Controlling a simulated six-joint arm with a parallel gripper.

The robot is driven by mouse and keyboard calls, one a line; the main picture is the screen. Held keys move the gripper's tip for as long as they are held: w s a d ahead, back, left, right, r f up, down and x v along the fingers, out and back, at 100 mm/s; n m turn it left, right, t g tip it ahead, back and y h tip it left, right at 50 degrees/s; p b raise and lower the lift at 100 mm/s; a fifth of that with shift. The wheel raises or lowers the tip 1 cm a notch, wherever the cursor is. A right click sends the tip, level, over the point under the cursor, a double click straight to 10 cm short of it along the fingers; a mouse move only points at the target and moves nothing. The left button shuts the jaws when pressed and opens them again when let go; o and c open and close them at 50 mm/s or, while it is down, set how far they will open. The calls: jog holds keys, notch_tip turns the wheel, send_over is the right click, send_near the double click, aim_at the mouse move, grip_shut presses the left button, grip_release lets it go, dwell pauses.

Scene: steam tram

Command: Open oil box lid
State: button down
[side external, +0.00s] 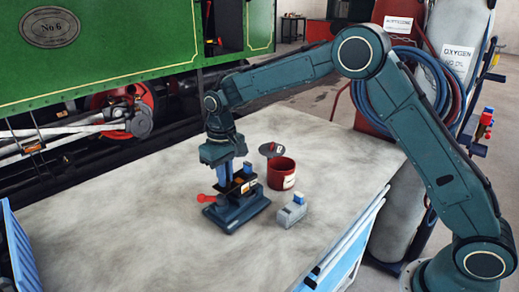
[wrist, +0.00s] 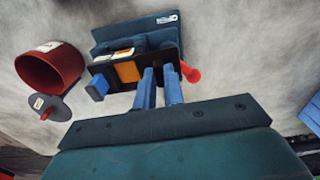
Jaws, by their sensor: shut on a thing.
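The oil box, a small black box with orange and cream parts showing and a blue knob at one end, sits on the dark blue vise-like stand (side external: 238,213) on the bench. The stand also shows in the wrist view (wrist: 115,35), with the oil box (wrist: 126,72) in front of it. My gripper (side external: 228,183) points down at the box. In the wrist view its two blue fingers (wrist: 160,73) are shut on a dark edge of the box, seemingly its lid. The fingers hide the gripped part, so I cannot tell the lid's angle.
A red tin (side external: 281,175) stands open close to the box, with a round grey lid (side external: 271,149) beside it. A grey block with a blue top (side external: 291,214) stands to the right of the stand. A red handle (side external: 206,198) sticks out left.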

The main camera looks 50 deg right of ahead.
jog(key=c, duration=1.5)
grip_release()
jog(key=shift+r, duration=0.2)
notch_tip(320, 180, up, 14)
jog(key=shift+f, duration=0.25)
jog(key=shift+r, duration=0.1)
